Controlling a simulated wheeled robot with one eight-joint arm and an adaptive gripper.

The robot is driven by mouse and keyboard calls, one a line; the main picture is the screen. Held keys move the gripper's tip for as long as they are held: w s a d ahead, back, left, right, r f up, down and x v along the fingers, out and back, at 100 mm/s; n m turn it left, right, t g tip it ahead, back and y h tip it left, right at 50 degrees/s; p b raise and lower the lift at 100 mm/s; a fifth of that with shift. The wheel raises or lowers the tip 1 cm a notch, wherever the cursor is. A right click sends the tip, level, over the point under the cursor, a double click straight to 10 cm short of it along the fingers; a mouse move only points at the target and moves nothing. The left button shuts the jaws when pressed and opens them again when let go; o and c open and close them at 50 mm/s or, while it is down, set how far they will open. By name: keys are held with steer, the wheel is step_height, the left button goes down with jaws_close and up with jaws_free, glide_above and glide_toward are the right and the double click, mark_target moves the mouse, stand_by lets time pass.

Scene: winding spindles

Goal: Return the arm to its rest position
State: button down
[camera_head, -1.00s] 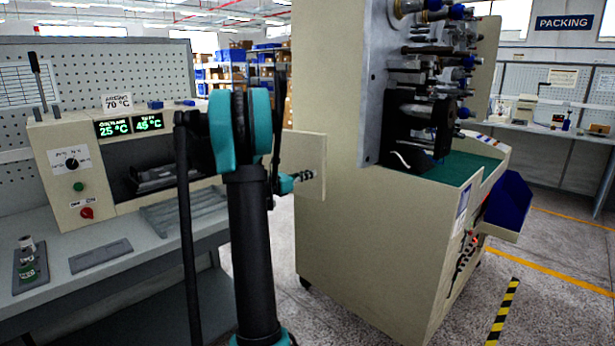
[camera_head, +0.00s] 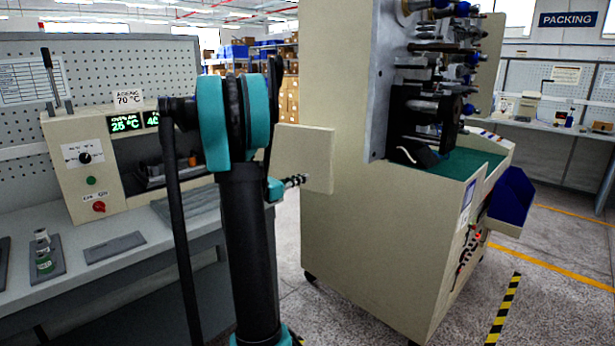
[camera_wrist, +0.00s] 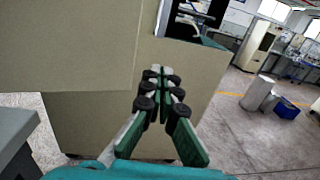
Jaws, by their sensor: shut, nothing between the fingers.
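My arm (camera_head: 247,225) stands upright in the head view, its dark link rising to teal joints (camera_head: 212,125) in front of the bench. In the wrist view my gripper (camera_wrist: 162,72) is shut with its fingers together and nothing between them. It points toward the beige side of the winding machine (camera_wrist: 75,50), apart or touching I cannot tell. In the head view a small dark tip just behind the arm seems to be the gripper's end, beside the beige panel (camera_head: 305,158) of the machine; most of it is hidden by the arm.
The winding machine (camera_head: 390,250) with spindles fills the centre right. The grey bench (camera_head: 150,240) with the ageing oven (camera_head: 85,175) is at left. A blue bin (camera_head: 512,200) hangs at the machine's right. Open floor (camera_head: 560,270) lies at the right.

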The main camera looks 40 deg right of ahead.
steer(key=shift+s+a, duration=0.25)
steer(key=shift+a, duration=0.35)
steer(key=shift+s+a, duration=0.2)
steer(key=shift+a, duration=0.35)
steer(key=w+a+r+n+t+y, duration=0.4)
steer(key=w+a+n+t, duration=0.2)
steer(key=a+n+t, duration=0.5)
steer(key=w+a+r+n+t+y, duration=0.3)
steer(key=w+a+n+t, duration=0.5)
steer(key=n, duration=0.5)
steer(key=s+a+f+n+y, duration=0.1)
steer(key=a+f+n+y, duration=0.3)
steer(key=a+n+y, duration=0.45)
steer(key=s+a+f+n+g+y, duration=0.5)
steer(key=s+a+f+n+g, duration=0.2)
steer(key=s+a+f+n, duration=0.6)
steer(key=s+f+n+g+h, duration=0.2)
steer(key=s+f+n+g, duration=0.5)
steer(key=s+f, duration=0.6)
steer(key=shift+s+a+n, duration=0.35)
steer(key=shift+s+n, duration=0.5)
steer(key=shift+s, duration=0.3)
